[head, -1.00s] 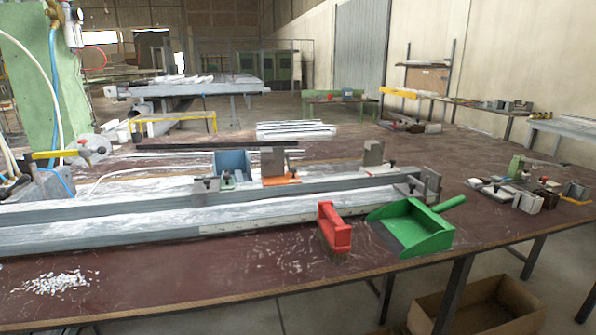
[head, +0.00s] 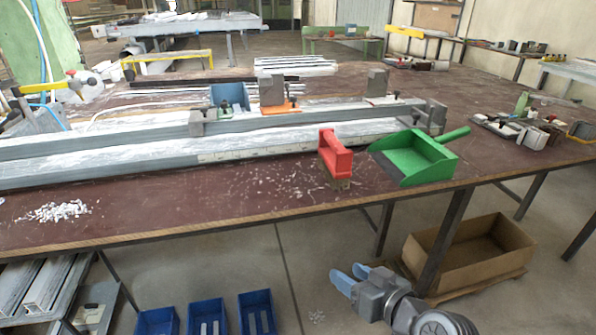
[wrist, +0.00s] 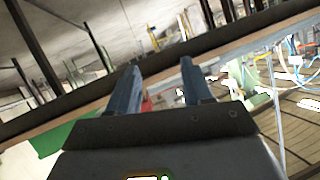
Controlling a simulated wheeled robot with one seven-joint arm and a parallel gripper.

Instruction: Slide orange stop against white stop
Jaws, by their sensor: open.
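The orange stop is a grey upright block on an orange base (head: 280,108), on the rail of the long grey profile bench (head: 140,133). The white stop, a similar grey block on a pale base (head: 380,99), stands farther right along the rail. A clear gap separates the two stops. My gripper (head: 351,275) is low in front of the table, below its front edge, far from both stops. Its two blue fingers are apart and empty. The wrist view also shows the open fingers (wrist: 158,88), tilted against the table edge; neither stop can be made out there.
A blue stop (head: 229,96) stands left of the orange one. A red brush (head: 335,155) and green dustpan (head: 413,158) lie in front of the rail's right part. A cardboard box (head: 470,255) and blue bins (head: 257,312) are on the floor. White chips lie at the table's left.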

